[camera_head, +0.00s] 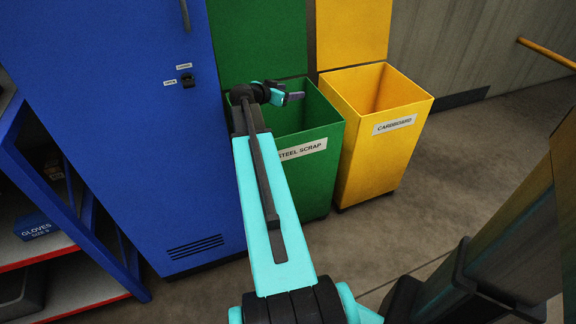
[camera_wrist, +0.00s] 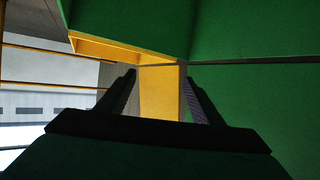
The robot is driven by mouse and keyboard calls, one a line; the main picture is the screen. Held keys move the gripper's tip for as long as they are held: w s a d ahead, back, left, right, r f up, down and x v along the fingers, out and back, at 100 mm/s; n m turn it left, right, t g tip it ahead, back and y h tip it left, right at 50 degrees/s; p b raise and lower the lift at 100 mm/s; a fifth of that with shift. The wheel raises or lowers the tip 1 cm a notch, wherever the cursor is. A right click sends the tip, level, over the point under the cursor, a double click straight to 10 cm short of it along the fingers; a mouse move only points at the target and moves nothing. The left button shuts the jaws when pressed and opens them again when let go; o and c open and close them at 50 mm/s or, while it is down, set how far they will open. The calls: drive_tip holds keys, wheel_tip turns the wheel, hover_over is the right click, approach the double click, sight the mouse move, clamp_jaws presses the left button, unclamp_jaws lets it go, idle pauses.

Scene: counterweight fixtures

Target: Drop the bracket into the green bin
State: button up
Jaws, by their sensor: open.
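The green bin (camera_head: 322,182) has an open top and a label reading "STEEL SCRAP". It stands between the blue cabinet and the yellow bin. My gripper (camera_head: 292,97) is over the green bin's opening, near its top. In the wrist view my gripper (camera_wrist: 160,78) has its two dark fingers apart, with nothing between them but yellow and green surfaces behind. I see no bracket in either view. The bottom of the green bin is hidden by its front wall and my arm.
The yellow bin (camera_head: 372,155), labelled "CARDBOARD", stands close on the right. A tall blue cabinet (camera_head: 120,120) is close on the left, with a blue shelf unit (camera_head: 70,195) beyond it. Green and yellow panels rise behind the bins. Floor (camera_head: 450,180) is clear at right.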

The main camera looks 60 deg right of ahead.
drive_tip(key=s+a+b, duration=0.2)
drive_tip(key=s+a, duration=0.3)
drive_tip(key=a, duration=0.2)
drive_tip(key=shift+r, duration=0.25)
drive_tip(key=s+a+b, duration=0.1)
drive_tip(key=b, duration=0.5)
drive_tip(key=shift+a+r+b, duration=0.1)
drive_tip(key=shift+a+b, duration=0.25)
drive_tip(key=shift+b, duration=0.05)
drive_tip(key=shift+s+a+r+b, duration=0.1)
drive_tip(key=shift+s+r+b, duration=0.05)
drive_tip(key=shift+b, duration=0.2)
idle(1.0)
